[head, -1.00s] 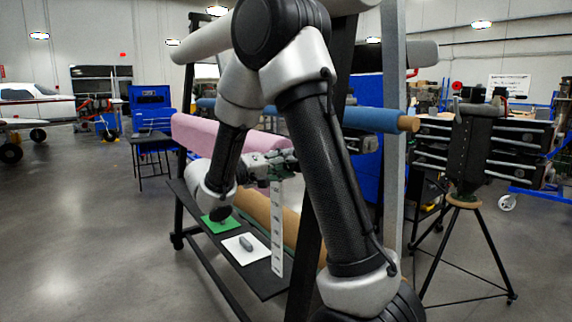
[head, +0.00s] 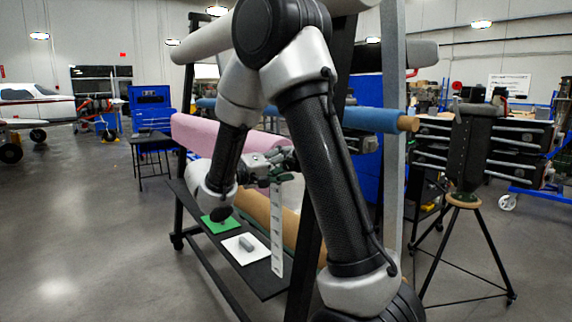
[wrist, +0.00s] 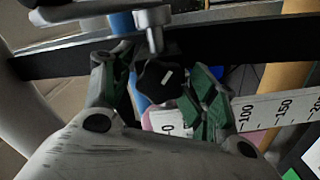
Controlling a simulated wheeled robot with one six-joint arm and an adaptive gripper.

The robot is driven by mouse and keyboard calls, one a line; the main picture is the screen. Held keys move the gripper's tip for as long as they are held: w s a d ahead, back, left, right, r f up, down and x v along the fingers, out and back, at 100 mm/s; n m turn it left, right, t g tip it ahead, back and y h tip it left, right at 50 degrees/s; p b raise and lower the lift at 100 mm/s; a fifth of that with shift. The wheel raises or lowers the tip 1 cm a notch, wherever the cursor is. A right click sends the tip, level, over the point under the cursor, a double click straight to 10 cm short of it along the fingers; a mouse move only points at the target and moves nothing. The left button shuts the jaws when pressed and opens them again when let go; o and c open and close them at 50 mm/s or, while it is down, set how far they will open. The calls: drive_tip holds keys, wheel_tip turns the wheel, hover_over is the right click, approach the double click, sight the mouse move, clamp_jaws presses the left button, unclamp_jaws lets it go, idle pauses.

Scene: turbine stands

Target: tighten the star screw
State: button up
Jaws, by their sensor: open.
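A black star-shaped screw head (wrist: 160,80) with a small white mark shows in the wrist view. It lies between the two green-padded fingers of my gripper (wrist: 163,90), with gaps visible on both sides. The gripper is open and does not clasp the head; the depth between them is hard to tell. The screw cannot be made out there.
The ruled strip lies close to the right finger. A pink roll (head: 205,135) and a blue roll (head: 375,118) flank the gripper. A shelf below bears a green mat (head: 220,225).

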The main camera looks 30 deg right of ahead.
drive_tip(key=shift+w+a, duration=0.15)
drive_tip(key=shift+o, duration=0.6)
drive_tip(key=shift+a, duration=2.45)
